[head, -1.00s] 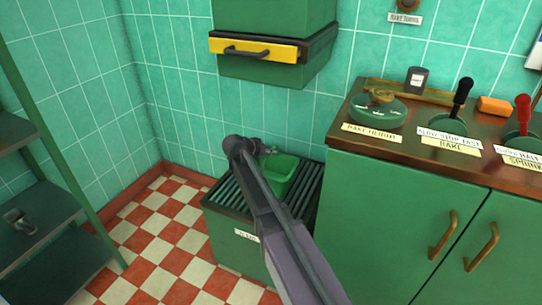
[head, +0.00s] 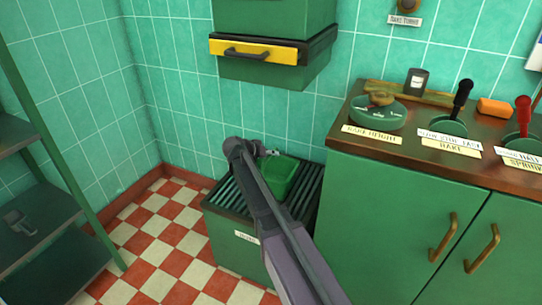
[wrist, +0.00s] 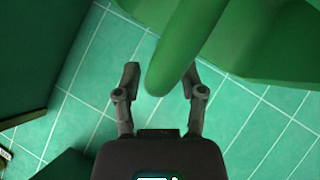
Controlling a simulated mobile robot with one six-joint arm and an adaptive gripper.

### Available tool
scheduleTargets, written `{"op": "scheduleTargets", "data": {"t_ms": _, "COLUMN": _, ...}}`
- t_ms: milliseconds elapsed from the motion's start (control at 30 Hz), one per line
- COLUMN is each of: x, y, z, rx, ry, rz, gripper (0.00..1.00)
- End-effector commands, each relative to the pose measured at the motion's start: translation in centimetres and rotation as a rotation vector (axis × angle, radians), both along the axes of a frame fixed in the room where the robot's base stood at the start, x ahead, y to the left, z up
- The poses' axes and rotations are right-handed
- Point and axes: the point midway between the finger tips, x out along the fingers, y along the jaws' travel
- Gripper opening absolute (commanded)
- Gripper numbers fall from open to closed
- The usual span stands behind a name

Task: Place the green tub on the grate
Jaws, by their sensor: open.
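The green tub (head: 286,180) is over the dark slatted grate (head: 226,196) on top of a low green box, towards its back right. From the head view I cannot tell whether its base rests fully on the slats. My gripper (head: 270,153) is at the tub's back left edge, partly hidden behind my own arm. In the wrist view my gripper (wrist: 160,82) is open, its two fingers apart on either side of a rounded green part of the tub (wrist: 188,40). A gap shows beside the fingers.
A green cabinet with a counter (head: 450,160) stands close on the right, carrying levers and a bowl (head: 378,118). A green box with a yellow drawer (head: 260,50) hangs on the wall above. A shelf rack (head: 40,220) stands left. The checkered floor (head: 165,235) between is clear.

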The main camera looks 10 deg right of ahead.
Motion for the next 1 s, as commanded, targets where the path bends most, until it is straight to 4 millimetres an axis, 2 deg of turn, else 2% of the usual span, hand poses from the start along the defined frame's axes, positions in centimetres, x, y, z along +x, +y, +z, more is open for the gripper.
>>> {"op": "scheduleTargets", "data": {"t_ms": 267, "x": -0.7, "y": 1.2, "z": 1.4, "rx": 0.000, "ry": 0.001, "rz": 0.001, "gripper": 0.52}}
{"op": "scheduleTargets", "data": {"t_ms": 700, "x": -3.2, "y": 5.7, "z": 5.0, "rx": 0.000, "ry": 0.000, "rz": 0.002, "gripper": 0.52}}
{"op": "scheduleTargets", "data": {"t_ms": 1000, "x": -4.6, "y": 8.1, "z": 6.6, "rx": -0.001, "ry": 0.000, "rz": 0.001, "gripper": 0.52}}
